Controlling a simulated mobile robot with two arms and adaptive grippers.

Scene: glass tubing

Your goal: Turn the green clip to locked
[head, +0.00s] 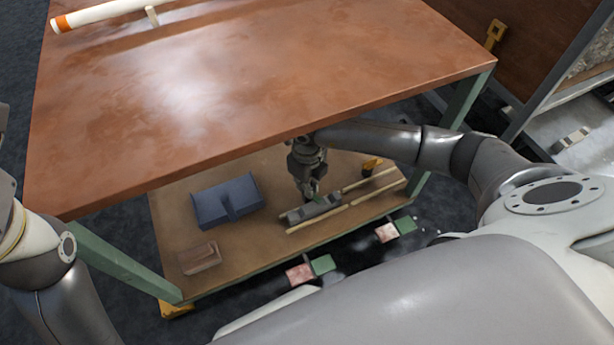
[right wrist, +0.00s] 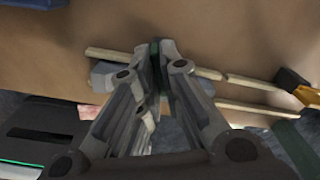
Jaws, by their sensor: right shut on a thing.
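The green clip (head: 316,186) sits at the grey block (head: 318,207) on the lower shelf, between my right gripper's fingertips. In the right wrist view the clip (right wrist: 154,62) is a narrow dark green strip, mostly hidden by the fingers. My right gripper (head: 311,190) reaches down under the tabletop and is shut on the clip; it also shows in the right wrist view (right wrist: 160,65). The grey block (right wrist: 103,76) shows left of the fingers. Whether the clip is turned to locked cannot be told. My left gripper is not in view; only part of my left arm shows.
Pale rods (head: 345,215) lie by the block. A blue open box (head: 228,200) and a small brown block (head: 199,258) are on the lower shelf (head: 260,245). The brown tabletop (head: 250,85) overhangs it, bearing a white tube (head: 100,12). A green table leg (head: 462,105) stands right.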

